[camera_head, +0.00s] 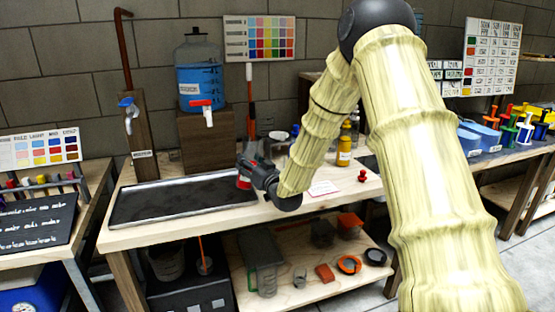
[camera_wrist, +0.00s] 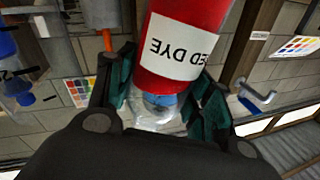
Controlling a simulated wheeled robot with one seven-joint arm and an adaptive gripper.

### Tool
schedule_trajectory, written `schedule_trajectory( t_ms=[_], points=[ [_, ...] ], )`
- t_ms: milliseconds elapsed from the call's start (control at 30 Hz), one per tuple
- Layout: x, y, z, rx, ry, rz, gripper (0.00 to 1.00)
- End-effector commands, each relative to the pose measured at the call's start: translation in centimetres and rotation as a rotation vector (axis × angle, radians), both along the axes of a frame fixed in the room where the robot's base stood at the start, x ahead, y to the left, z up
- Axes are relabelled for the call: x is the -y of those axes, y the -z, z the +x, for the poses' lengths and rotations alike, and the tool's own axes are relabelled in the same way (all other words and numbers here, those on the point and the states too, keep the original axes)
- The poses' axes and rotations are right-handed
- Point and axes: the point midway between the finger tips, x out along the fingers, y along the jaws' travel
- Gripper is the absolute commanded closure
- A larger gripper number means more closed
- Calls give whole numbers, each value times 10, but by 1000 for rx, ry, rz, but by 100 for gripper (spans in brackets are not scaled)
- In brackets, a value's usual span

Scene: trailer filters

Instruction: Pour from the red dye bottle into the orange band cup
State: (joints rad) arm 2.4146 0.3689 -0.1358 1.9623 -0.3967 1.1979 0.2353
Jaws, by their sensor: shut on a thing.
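My gripper (camera_head: 246,170) is shut on the red dye bottle (camera_head: 244,181), near the right end of the dark tray. In the wrist view the bottle (camera_wrist: 185,45) is bright red, and its white label reads upside down. The background there is inverted too, so the bottle looks roughly upright. The gripper's fingers (camera_wrist: 160,100) lie on both sides of it. A clear, bluish shape shows between the fingers; I cannot tell what it is. I cannot pick out the orange band cup; my arm hides part of the bench.
The dark tray (camera_head: 122,213) covers the bench's left part. A blue water jug (camera_head: 200,80) stands on a wooden block behind. A yellow bottle (camera_head: 344,150) and a small red piece (camera_head: 362,175) are right of my forearm. The lower shelf holds an orange ring (camera_head: 349,264) and containers.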

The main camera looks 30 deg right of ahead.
Motion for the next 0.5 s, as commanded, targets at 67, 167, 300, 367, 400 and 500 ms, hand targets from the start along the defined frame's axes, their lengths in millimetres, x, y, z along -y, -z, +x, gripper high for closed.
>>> schedule_trajectory(
  t_ms=[67,167,300,367,400,500],
  points=[
    [-2,-9,0,-10,-1,-50,84],
    [-3,-9,1,-24,-1,-110,84],
    [-4,-7,1,-37,-1,-179,84],
    [-5,-6,1,-43,-1,-202,84],
    [-5,-6,1,-45,-1,-215,84],
    [-5,-5,1,-50,-2,-237,84]
  ],
)
